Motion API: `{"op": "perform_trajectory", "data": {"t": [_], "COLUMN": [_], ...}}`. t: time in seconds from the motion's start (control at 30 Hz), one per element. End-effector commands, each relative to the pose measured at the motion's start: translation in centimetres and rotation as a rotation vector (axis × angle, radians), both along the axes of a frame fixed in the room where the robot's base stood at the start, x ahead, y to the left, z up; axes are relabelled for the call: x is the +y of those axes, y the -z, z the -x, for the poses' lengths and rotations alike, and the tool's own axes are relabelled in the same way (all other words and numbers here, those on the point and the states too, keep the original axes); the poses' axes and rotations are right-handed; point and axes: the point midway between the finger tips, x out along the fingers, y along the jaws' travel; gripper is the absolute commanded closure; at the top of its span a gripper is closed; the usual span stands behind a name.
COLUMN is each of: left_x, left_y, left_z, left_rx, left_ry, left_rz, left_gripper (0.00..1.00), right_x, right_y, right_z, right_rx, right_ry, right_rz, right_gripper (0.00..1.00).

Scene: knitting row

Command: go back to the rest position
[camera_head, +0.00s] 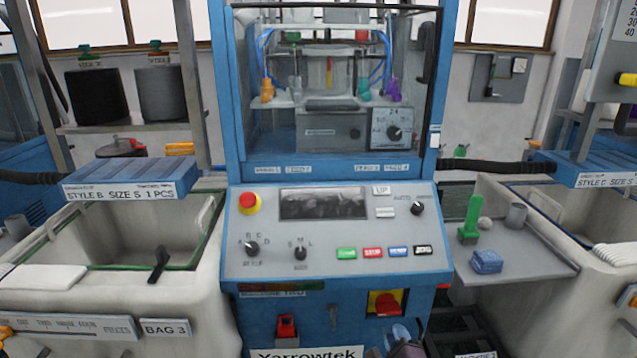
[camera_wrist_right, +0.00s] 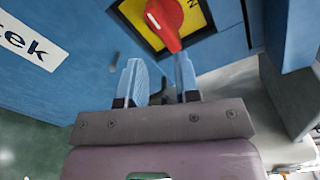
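My right gripper (camera_head: 400,334) shows at the bottom edge of the head view, low in front of the blue knitting machine (camera_head: 232,120). In the right wrist view its two blue fingers (camera_wrist_right: 158,72) stand apart with nothing held between them. A red rotary switch (camera_head: 387,303) on a yellow plate is just above the gripper in the head view. In the right wrist view the switch (camera_wrist_right: 166,18) lies beyond the fingertips, apart from them. My left gripper is in neither view.
The control panel (camera_head: 330,265) has a red stop button (camera_head: 249,203), knobs and several coloured keys. A grey bin (camera_head: 110,300) stands at left.

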Motion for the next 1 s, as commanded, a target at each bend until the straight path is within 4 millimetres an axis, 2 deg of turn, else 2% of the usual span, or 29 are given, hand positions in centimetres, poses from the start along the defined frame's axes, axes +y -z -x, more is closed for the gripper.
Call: {"op": "perform_trajectory", "data": {"t": [0.17,0.33,0.47,0.67,0.77,0.9,0.93,1.0], "left_x": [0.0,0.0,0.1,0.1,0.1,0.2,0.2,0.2], "left_y": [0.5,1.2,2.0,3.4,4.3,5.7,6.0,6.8], "left_z": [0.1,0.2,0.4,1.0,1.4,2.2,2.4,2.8], "left_rx": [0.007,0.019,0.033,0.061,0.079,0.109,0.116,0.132], "left_ry": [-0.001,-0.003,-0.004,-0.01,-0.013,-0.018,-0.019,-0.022], "left_rz": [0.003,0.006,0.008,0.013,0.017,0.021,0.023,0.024], "left_gripper": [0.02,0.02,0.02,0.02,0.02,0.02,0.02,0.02], "right_x": [0.8,2.0,2.8,3.6,3.7,3.2,3.0,2.4], "right_y": [-1.0,-3.0,-3.7,-4.1,-4.2,-4.3,-4.3,-4.4], "right_z": [-0.4,-0.8,0.0,2.7,4.7,8.4,9.4,11.6], "right_rx": [0.052,0.095,0.142,0.215,0.241,0.248,-0.237,-0.18], "right_ry": [0.033,0.078,0.133,0.265,0.358,0.528,-0.558,-0.554], "right_rz": [-0.477,-1.001,-1.426,-2.117,-2.478,-3.004,3.045,2.792], "right_gripper": [0.7,0.7,0.7,0.7,0.7,0.7,0.7,0.7]}}
